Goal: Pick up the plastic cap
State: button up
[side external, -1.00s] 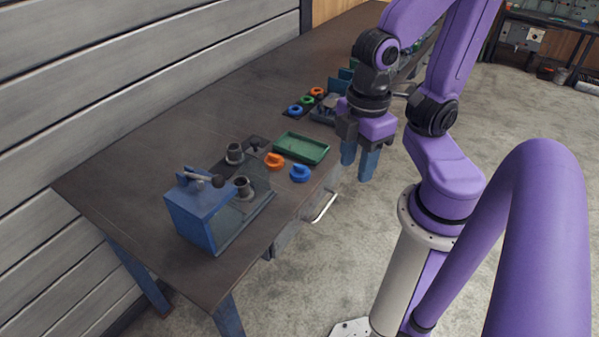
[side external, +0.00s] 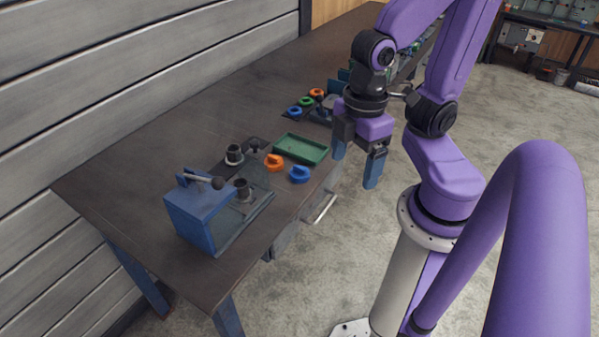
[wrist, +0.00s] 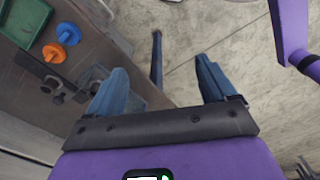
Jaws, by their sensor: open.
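An orange cap-like part (side external: 274,162) and a blue one (side external: 299,174) sit on the workbench beside the green tray. Both show at the upper left of the wrist view, orange (wrist: 53,53) and blue (wrist: 68,33). I cannot tell which is the plastic cap. My gripper (side external: 356,168) is open and empty, pointing down beside the bench's front edge, to the right of both parts.
The green tray (side external: 302,148) looks empty. A blue box with a lever (side external: 200,215) and dark flanged pipes (side external: 235,153) stand left of the parts. Several coloured rings (side external: 306,101) lie farther back. Bare bench top (side external: 180,130) lies along the wall.

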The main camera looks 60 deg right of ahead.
jog(key=w+d+n, duration=0.3)
jog(key=w+d, duration=0.1)
jog(key=w, duration=0.7)
jog(key=n, duration=0.2)
send_over(300, 167)
jog(key=f, duration=0.2)
notch_tip(300, 167, down, 12)
jog(key=shift+s+d+r, duration=0.1)
jog(key=shift+r, duration=0.1)
jog(key=shift+f, duration=2.75)
jog(key=c, duration=1.1)
